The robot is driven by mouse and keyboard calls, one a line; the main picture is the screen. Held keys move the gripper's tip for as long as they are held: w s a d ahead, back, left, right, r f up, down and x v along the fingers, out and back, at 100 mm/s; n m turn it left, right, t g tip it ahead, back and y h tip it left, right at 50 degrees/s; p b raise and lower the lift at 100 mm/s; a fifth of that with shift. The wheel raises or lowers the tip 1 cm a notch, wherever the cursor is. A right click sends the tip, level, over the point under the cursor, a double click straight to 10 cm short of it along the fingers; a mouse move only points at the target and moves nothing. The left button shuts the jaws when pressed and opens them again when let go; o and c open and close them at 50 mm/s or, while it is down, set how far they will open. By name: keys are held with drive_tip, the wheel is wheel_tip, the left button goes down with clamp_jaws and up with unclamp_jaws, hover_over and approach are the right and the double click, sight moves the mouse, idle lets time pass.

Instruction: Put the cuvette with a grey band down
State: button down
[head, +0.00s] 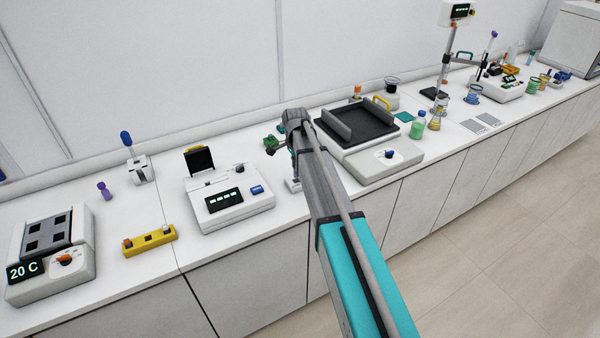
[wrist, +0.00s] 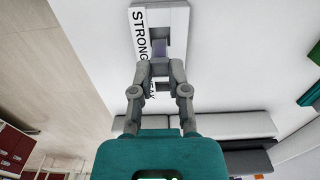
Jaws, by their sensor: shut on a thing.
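My gripper (wrist: 159,70) is shut, its fingers close together over a white and grey block (wrist: 174,22) with a label starting "STRONG". A small purple-grey patch shows just past the fingertips, at the block's recess. The cuvette with a grey band is too small and covered to make out clearly; whether it touches the block I cannot tell. Part of the white block (head: 293,185) shows left of my arm.
A white instrument with a raised black lid (head: 230,207) stands left of my arm. A yellow rack (head: 150,241) and a heater reading 20 C (head: 77,278) stand farther left. A shaker with a dark tray (head: 387,158) is close on the right, with bottles (head: 417,127) beyond it.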

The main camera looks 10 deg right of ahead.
drive_tip(key=shift+w+d+f+b, duration=0.1)
drive_tip(key=shift+w+f+b, duration=0.25)
drive_tip(key=shift+f, duration=0.2)
drive_tip(key=shift+s+f+b, duration=0.15)
drive_tip(key=shift+f+b, duration=1.15)
drive_tip(key=shift+f, duration=0.15)
drive_tip(key=c, duration=0.6)
unclamp_jaws()
drive_tip(key=shift+c, duration=0.2)
wheel_tip(320, 180, up, 12)
drive_tip(key=p, duration=1.2)
drive_tip(key=shift+r, duration=0.2)
drive_tip(key=shift+s, duration=0.1)
